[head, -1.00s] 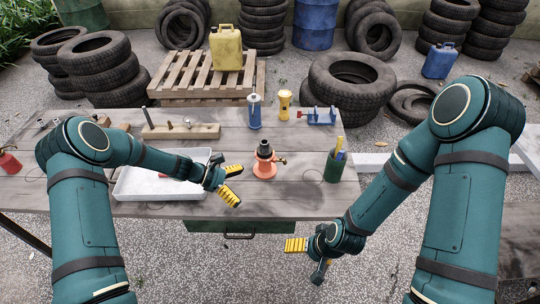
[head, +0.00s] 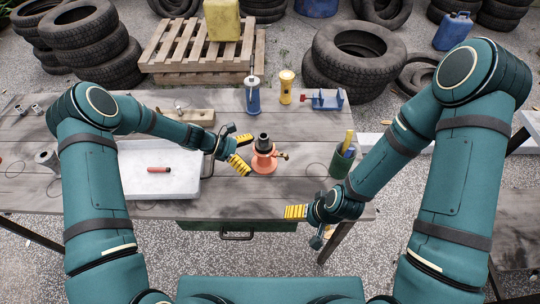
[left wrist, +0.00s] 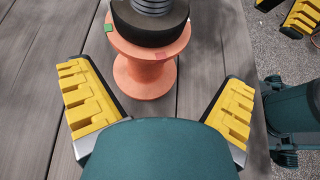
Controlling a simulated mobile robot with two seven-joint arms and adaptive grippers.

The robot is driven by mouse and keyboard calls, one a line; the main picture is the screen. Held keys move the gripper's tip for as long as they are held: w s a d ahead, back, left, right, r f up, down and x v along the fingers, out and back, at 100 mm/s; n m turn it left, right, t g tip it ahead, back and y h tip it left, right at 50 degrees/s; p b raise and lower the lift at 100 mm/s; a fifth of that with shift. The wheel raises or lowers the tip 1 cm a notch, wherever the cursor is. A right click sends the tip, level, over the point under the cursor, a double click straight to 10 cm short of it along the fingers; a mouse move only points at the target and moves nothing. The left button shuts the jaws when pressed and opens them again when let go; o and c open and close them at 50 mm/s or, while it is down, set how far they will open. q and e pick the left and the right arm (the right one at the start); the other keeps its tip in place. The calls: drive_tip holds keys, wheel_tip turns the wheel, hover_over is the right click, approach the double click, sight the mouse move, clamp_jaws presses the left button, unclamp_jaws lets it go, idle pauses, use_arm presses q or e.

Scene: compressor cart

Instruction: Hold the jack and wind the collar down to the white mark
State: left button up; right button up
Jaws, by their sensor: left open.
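The jack (head: 264,162) stands upright on the table, with an orange spool-shaped body and a dark collar (head: 264,141) on top. In the left wrist view the jack (left wrist: 145,72) is ahead of the fingers, its dark collar (left wrist: 150,22) around a grey threaded screw. Green and red marks show on its orange flange; I cannot make out a white mark. My left gripper (head: 243,152) is open just left of the jack, its yellow fingers apart and nothing between them. My right gripper (head: 296,212) is at the table's front edge, empty; the left wrist view shows its fingers apart.
A white tray (head: 190,190) with a red-handled item (head: 159,170) lies left. A blue bottle (head: 252,95), yellow torch (head: 286,87) and blue vise (head: 325,100) stand behind the jack. A green cup (head: 342,162) stands right. Bare tabletop lies in front of the jack.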

sight(269, 161)
use_arm(q)
drive_tip(key=b+x, duration=0.2)
drive_tip(key=x, duration=0.4)
drive_tip(key=shift+d+f, duration=0.1)
drive_tip(key=shift+d, duration=0.05)
drive_tip(key=shift+d, duration=0.1)
drive_tip(key=c, duration=1.2)
drive_tip(key=shift+c, duration=0.2)
drive_tip(key=shift+w, duration=0.1)
